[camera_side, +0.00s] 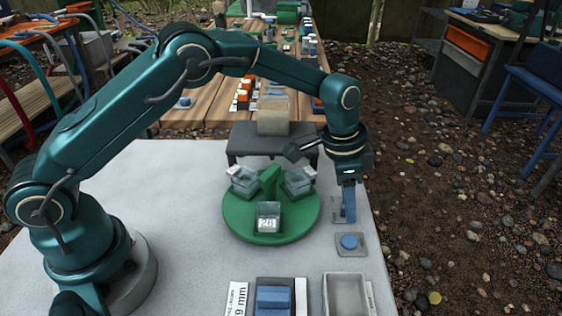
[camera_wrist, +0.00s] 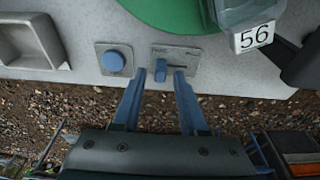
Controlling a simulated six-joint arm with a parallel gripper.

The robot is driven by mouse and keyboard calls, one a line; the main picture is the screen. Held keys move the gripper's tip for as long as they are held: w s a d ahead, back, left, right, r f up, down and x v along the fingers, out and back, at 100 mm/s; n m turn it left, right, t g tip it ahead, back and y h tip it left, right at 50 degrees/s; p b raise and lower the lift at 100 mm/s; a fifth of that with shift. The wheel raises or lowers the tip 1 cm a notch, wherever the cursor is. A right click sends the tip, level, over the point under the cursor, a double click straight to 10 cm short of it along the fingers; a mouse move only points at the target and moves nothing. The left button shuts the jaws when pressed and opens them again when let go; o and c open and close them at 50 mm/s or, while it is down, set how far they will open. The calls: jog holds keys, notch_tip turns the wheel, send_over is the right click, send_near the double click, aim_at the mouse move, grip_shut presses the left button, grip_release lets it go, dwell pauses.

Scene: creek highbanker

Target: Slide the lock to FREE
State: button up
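The lock is a small grey plate (camera_wrist: 190,56) with a blue slider knob (camera_wrist: 161,70), at the right edge of the pale table. The knob stands at the left end of its slot in the wrist view; the small lettering above is too blurred to read. My gripper (camera_wrist: 160,74) points down with its two blue fingers apart, one on each side of the knob, with a gap visible on both sides. In the side view my gripper (camera_side: 349,205) is low over the lock plate (camera_side: 337,211) and hides most of it.
A round blue button (camera_side: 348,242) sits beside the lock, nearer the side camera. A green turntable (camera_side: 240,222) with several clear holders stands left of the lock; one holder carries a "56" label (camera_wrist: 253,36). An empty grey tray (camera_side: 346,297) and a blue block (camera_side: 273,298) are in front.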

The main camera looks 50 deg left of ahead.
jog(key=shift+r, duration=3.5)
jog(key=s+a+r+n+t, duration=0.1)
jog(key=s+a+r+t, duration=0.1)
jog(key=s+a+r, duration=0.35)
jog(key=s+a+r+n+t, duration=0.2)
jog(key=a+r, duration=0.1)
jog(key=r, duration=0.6)
jog(key=s+a+f+n, duration=0.2)
jog(key=s+f+n, duration=0.1)
jog(key=s, duration=0.4)
jog(key=s+a+f+n+y, duration=0.1)
jog(key=s+a+f+n, duration=0.1)
jog(key=s, duration=0.5)
notch_tip(320, 180, down, 2)
jog(key=shift+s+a+f+n+y, duration=0.2)
jog(key=shift+s+a+n+y, duration=0.1)
jog(key=shift+s+a+n, duration=0.15)
